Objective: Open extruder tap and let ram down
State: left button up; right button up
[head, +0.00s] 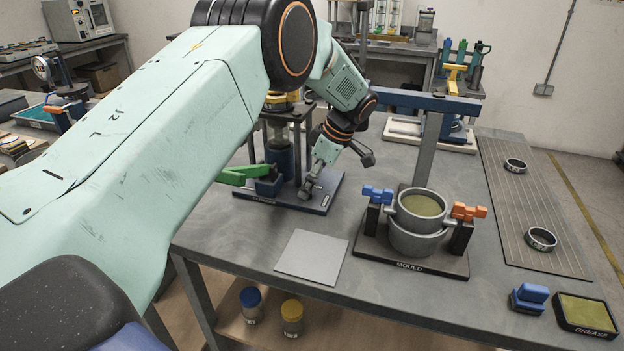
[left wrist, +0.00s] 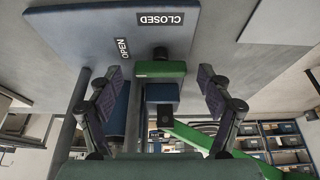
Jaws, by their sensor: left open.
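The extruder stands on a dark blue base plate (head: 318,203) at the left of the bench. The green tap lever (head: 240,174) sticks out to the left, low on the extruder. In the left wrist view, a green block (left wrist: 160,70) above a blue block (left wrist: 162,93) lies between the fingers, with OPEN and CLOSED labels on the plate (left wrist: 90,30) beyond. My left gripper (left wrist: 158,82) is open around them, without visible contact. My right gripper is out of view.
A mould (head: 418,238) with blue and orange clamps stands right of the extruder. A grey square plate (head: 312,257) lies in front. A grease tray (head: 586,314), a blue-handled block (head: 529,298) and two rings (head: 541,239) lie at the right.

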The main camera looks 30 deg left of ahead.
pick_arm(q)
jog(key=v, duration=1.2)
jog(key=shift+w+d+f, duration=0.1)
jog(key=shift+f, duration=0.05)
jog(key=x, duration=1.2)
